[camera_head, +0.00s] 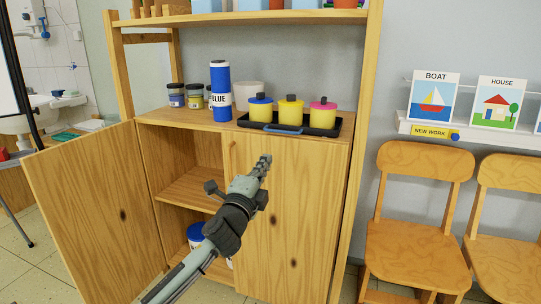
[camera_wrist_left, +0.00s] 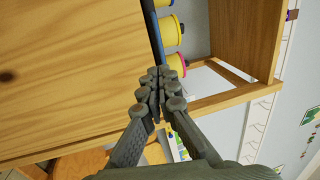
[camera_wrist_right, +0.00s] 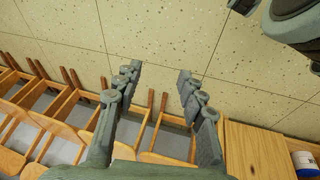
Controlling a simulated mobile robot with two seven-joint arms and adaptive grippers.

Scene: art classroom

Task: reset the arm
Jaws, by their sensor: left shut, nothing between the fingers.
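My left arm reaches in front of the wooden cabinet (camera_head: 195,125) in the head view. Its gripper (camera_head: 262,165) is up against the view of the closed right door (camera_head: 300,220); I cannot tell whether it touches. In the left wrist view my left gripper (camera_wrist_left: 157,82) has its fingers together with nothing between them. My right gripper (camera_wrist_right: 158,78) shows only in the right wrist view, with its fingers wide apart and empty above the floor.
The left cabinet door (camera_head: 95,215) stands open. A blue bottle (camera_head: 220,92) and a black tray (camera_head: 325,126) with yellow pots are on the cabinet top. Wooden chairs (camera_head: 415,255) stand to the right. Tiled floor (camera_wrist_right: 150,35) shows in the right wrist view.

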